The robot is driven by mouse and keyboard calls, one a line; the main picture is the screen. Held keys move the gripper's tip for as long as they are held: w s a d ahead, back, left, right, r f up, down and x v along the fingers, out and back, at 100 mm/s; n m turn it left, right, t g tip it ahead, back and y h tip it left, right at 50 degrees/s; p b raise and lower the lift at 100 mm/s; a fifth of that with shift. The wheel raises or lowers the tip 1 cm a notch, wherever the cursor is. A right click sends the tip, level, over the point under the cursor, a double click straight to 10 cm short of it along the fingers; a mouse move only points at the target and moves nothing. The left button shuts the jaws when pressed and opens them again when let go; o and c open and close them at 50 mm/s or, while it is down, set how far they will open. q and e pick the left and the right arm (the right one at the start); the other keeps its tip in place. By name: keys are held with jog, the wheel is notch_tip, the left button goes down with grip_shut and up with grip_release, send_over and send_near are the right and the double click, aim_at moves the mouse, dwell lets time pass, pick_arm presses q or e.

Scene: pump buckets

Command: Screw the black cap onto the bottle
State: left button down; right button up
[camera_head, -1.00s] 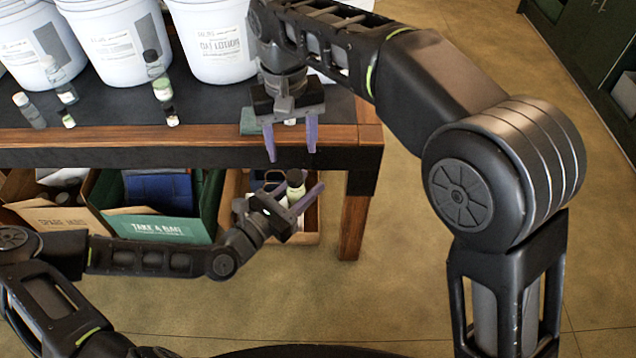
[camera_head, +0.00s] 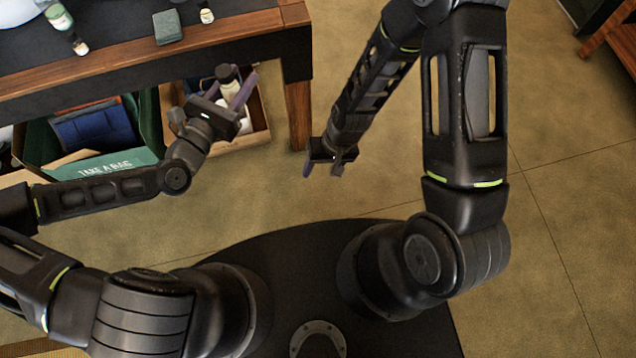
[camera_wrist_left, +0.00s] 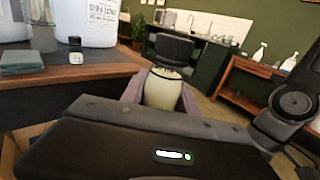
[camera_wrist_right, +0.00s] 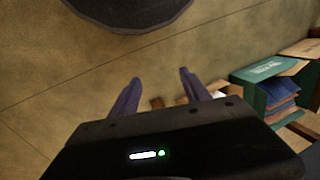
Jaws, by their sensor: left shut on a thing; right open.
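My left gripper (camera_head: 243,92) is shut on a pale bottle (camera_head: 229,86) and holds it upright, in front of the lower crate in the head view. In the left wrist view the bottle (camera_wrist_left: 164,92) stands between the purple fingers. The black cap (camera_wrist_left: 174,48) sits on top of the bottle; how tightly it is threaded cannot be told. The cap also shows small and dark in the head view (camera_head: 224,72). My right gripper (camera_head: 331,164) is open and empty, low over bare floor, to the right of the table leg. Its spread fingers show in the right wrist view (camera_wrist_right: 160,83).
The table (camera_head: 150,62) carries small bottles (camera_head: 66,19) and a folded green cloth (camera_head: 168,27). The table leg (camera_head: 299,112) stands between my grippers. Floor to the right is open.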

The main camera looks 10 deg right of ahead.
jog(key=s+a+f+y, duration=0.1)
jog(key=s+a+f, duration=0.1)
jog(key=s, duration=0.6)
jog(key=shift+a+m+t, duration=0.35)
jog(key=shift+m+t, duration=0.05)
pick_arm(q)
jog(key=w+a+r+n+t+y, duration=0.2)
jog(key=w+a+r+n+y, duration=0.1)
jog(key=a, duration=0.4)
jog(key=w+a+r+n+t+y, duration=0.2)
jog(key=w+a+r+n+y, duration=0.2)
jog(key=w+a+y, duration=0.3)
jog(key=shift+w+a+n+y, duration=0.3)
jog(key=shift+a+n+y, duration=0.2)
jog(key=shift+a+y, duration=0.3)
pick_arm(e)
jog(key=shift+w, duration=0.1)
